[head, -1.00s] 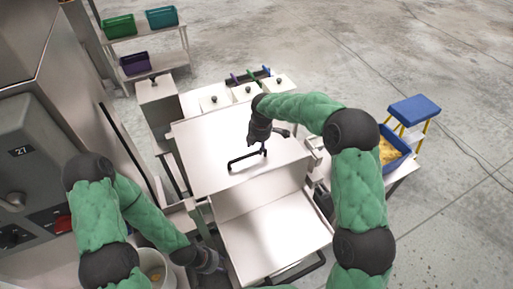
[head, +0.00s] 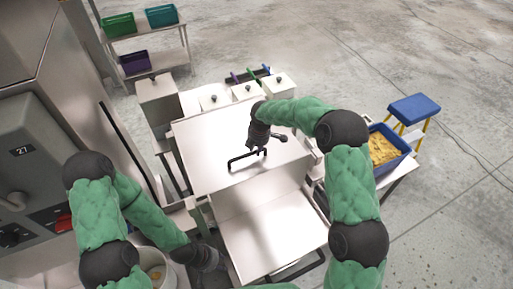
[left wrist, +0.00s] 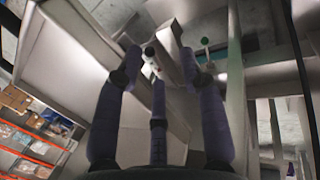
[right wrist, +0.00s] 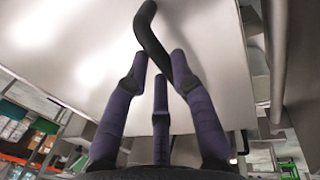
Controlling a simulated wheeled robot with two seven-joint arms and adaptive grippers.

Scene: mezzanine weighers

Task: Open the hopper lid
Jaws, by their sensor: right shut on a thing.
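The hopper lid (head: 215,150) is a wide, flat steel panel in the middle of the head view, with a black bar handle (head: 240,161) near its front edge. My right gripper (head: 265,145) is at the handle's right end and shut on it. In the right wrist view the handle (right wrist: 150,35) runs between the fingertips (right wrist: 160,68), with the pale panel behind. I cannot tell how far the lid is raised. My left gripper (head: 212,268) is low, in front of the lid beside a white bucket. In the left wrist view its fingers (left wrist: 163,68) are spread and empty.
A steel tray-like surface (head: 275,235) lies in front of the lid. A blue bin with yellow contents (head: 385,150) and a blue stool (head: 414,108) stand at right. The grey machine (head: 35,160) stands close at left. The white bucket (head: 160,270) is at the lower left. Open floor lies behind.

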